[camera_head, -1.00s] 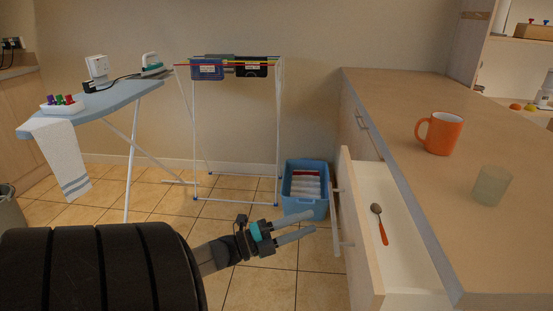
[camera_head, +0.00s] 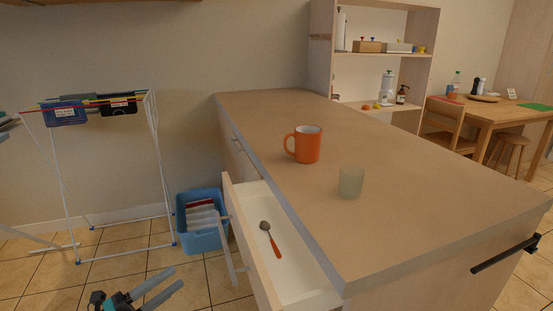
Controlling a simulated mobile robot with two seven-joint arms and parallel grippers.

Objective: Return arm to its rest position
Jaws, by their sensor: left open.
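My left gripper (camera_head: 162,287) is at the bottom left of the head view, its two grey fingers apart with nothing between them. It is in front of the open drawer, a little to the left of it, and apart from it. Most of the left arm is below the picture's edge. The drawer (camera_head: 297,277) is pulled out of the counter, and a spoon with an orange handle (camera_head: 272,243) lies in it. My right gripper does not show.
The counter (camera_head: 408,208) carries an orange mug (camera_head: 304,145) and a pale green cup (camera_head: 351,182). A blue basket (camera_head: 204,238) and a drying rack (camera_head: 163,180) stand left of the drawer. A shelf (camera_head: 322,57) and a wooden table (camera_head: 487,113) are behind. Tiled floor shows at the lower left.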

